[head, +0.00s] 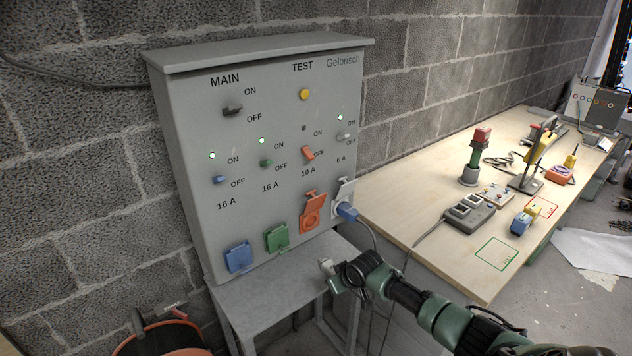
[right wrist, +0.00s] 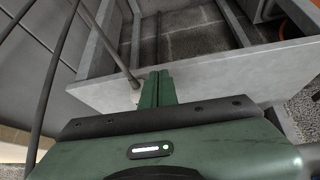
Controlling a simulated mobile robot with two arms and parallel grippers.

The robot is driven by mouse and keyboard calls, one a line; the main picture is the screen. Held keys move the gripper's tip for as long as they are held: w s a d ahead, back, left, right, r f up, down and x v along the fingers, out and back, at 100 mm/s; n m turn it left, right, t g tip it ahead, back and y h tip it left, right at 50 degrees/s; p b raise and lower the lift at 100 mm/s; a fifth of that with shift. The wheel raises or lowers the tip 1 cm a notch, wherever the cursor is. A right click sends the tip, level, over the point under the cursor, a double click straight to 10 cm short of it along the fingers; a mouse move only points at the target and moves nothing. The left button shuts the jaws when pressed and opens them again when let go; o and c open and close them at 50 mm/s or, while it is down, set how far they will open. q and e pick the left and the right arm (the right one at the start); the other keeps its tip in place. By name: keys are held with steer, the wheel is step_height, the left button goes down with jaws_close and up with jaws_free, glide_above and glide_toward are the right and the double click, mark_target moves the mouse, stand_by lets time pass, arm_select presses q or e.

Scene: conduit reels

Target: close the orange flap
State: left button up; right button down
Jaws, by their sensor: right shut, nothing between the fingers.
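The grey panel (head: 270,185) stands against the block wall. Its orange flap (head: 316,199) is open, raised above the round orange socket (head: 311,219), which is empty and uncovered. My right arm comes in from the lower right in the head view. Its gripper (head: 328,270) is below the orange socket, apart from it, over the grey stand. In the right wrist view the two green fingers (right wrist: 157,88) are together with nothing between them. The flap is not in the right wrist view. My left gripper is not in view.
A blue plug (head: 347,212) with a cable sits in the socket right of the orange one, under a raised grey flap (head: 346,190). The blue flap (head: 238,258) and green flap (head: 277,238) are at left. A wooden table (head: 420,205) with equipment stands to the right.

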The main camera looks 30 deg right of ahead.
mark_target(312, 200)
steer(key=w+r+n+t+y+p, duration=0.1)
steer(key=w+r+p, duration=0.1)
steer(key=r, duration=1.6)
steer(key=w+r+p, duration=0.1)
steer(key=r+p, duration=0.1)
steer(key=r, duration=1.6)
steer(key=p+x, duration=0.1)
steer(key=x, duration=0.4)
steer(key=p+x, duration=0.1)
steer(key=x, duration=0.4)
steer(key=shift+w+d+r, duration=0.1)
steer(key=shift+w+r, duration=0.1)
steer(key=shift+w, duration=0.1)
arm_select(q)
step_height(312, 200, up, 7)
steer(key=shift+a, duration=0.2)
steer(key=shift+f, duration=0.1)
